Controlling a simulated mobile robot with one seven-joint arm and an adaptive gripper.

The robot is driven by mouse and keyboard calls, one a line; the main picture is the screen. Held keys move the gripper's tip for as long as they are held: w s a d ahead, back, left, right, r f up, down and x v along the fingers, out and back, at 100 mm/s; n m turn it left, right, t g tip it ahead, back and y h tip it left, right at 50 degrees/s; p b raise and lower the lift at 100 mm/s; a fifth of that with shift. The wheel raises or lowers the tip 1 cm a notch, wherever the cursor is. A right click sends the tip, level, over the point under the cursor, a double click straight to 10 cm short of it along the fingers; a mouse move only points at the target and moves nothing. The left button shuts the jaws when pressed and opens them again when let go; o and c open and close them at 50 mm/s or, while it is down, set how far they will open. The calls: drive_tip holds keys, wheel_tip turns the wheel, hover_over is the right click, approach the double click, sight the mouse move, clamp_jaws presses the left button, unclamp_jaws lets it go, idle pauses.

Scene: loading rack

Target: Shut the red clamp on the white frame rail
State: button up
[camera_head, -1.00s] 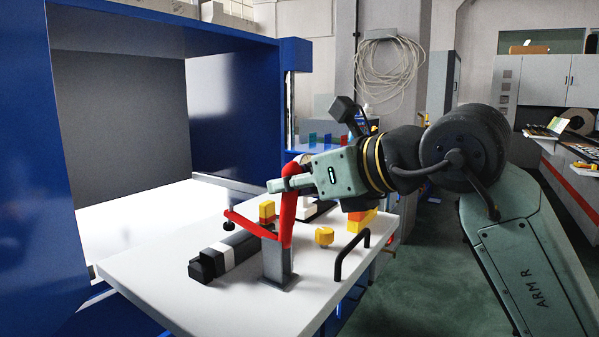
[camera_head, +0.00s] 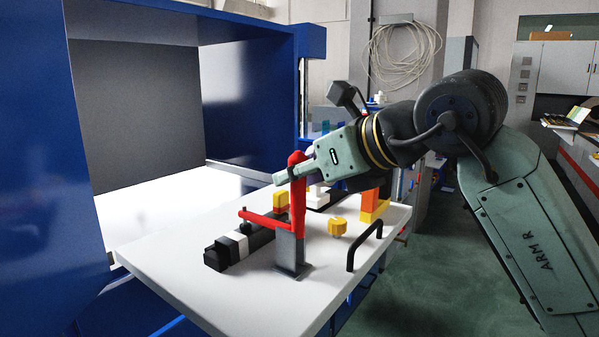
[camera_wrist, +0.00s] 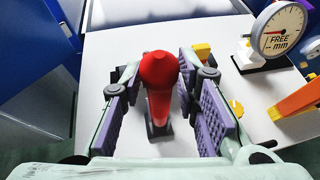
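The red clamp (camera_head: 299,205) stands on a grey post with a flat foot on the white table. Its handle is nearly upright, and its red arm (camera_head: 265,219) lies almost level, reaching left over a dark bar with a white band (camera_head: 237,243). The arm's dark tip is at or just above the bar; I cannot tell whether it touches. My gripper (camera_head: 287,175) is at the top of the handle. In the wrist view, the red handle (camera_wrist: 159,90) stands between the two purple-padded fingers of my gripper (camera_wrist: 160,97), with a gap on each side.
A yellow knob (camera_head: 337,227) and a black bow handle (camera_head: 366,246) are to the clamp's right. An orange block (camera_head: 372,207) and a yellow block (camera_head: 281,201) stand behind. A dial gauge (camera_wrist: 281,30) is at upper right. A blue cabinet (camera_head: 84,130) rises at left.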

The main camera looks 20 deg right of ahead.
drive_tip(key=shift+o, duration=1)
drive_tip(key=v, duration=1.2)
